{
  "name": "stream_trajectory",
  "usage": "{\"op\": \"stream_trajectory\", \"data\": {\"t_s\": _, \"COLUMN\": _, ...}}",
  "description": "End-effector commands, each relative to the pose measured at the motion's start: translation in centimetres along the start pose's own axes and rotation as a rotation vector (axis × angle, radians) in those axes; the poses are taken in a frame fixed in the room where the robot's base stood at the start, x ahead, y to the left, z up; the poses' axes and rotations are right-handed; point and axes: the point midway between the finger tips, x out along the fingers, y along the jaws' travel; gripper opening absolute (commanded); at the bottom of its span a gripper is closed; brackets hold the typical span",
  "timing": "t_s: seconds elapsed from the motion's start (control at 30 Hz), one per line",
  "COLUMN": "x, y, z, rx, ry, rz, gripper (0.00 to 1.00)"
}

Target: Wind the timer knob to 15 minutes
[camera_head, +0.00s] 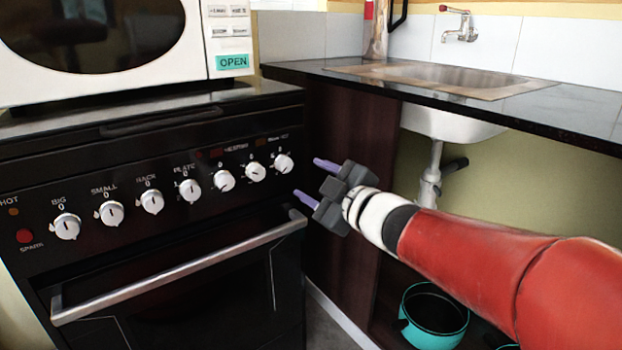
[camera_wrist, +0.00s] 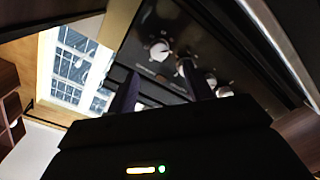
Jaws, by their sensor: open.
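A black oven panel (camera_head: 130,195) carries a row of white knobs. The left ones are labelled BIG, SMALL, BACK and PLATE. Three more knobs sit at the right: one (camera_head: 224,181), one (camera_head: 256,172) and the rightmost (camera_head: 284,163). Their labels are too blurred to tell surely which is the timer. My gripper (camera_head: 309,180), with two purple fingers, is open and empty just right of the rightmost knob, apart from the panel. In the wrist view the open fingers (camera_wrist: 160,68) point toward the panel, with several knobs, one of them a white knob (camera_wrist: 158,49), beyond them.
An oven door handle (camera_head: 180,272) runs below the knobs. A white microwave (camera_head: 190,70) stands on top. A dark counter (camera_head: 560,110) with a sink (camera_head: 440,76) is at the right. A teal pot (camera_head: 434,318) sits low beneath it.

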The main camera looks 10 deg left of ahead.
Motion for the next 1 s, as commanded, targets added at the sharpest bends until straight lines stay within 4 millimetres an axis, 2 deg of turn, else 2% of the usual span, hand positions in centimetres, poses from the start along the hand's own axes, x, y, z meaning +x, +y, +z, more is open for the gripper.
{"op": "stream_trajectory", "data": {"t_s": 0.07, "x": 0.0, "y": 0.1, "z": -0.1, "rx": 0.098, "ry": 0.003, "rz": -0.001, "gripper": 0.51}}
{"op": "stream_trajectory", "data": {"t_s": 0.3, "x": -0.3, "y": 0.1, "z": 0.0, "rx": 0.682, "ry": 0.027, "rz": -0.004, "gripper": 0.51}}
{"op": "stream_trajectory", "data": {"t_s": 0.4, "x": -0.4, "y": 0.0, "z": 0.2, "rx": 0.872, "ry": 0.035, "rz": -0.006, "gripper": 0.51}}
{"op": "stream_trajectory", "data": {"t_s": 0.5, "x": -0.4, "y": 0.0, "z": 0.3, "rx": 0.981, "ry": 0.041, "rz": -0.006, "gripper": 0.51}}
{"op": "stream_trajectory", "data": {"t_s": 0.67, "x": 0.9, "y": -0.1, "z": 0.4, "rx": 1.019, "ry": 0.041, "rz": -0.008, "gripper": 0.51}}
{"op": "stream_trajectory", "data": {"t_s": 1.0, "x": 6.1, "y": 0.0, "z": 0.2, "rx": 1.015, "ry": 0.043, "rz": -0.008, "gripper": 0.51}}
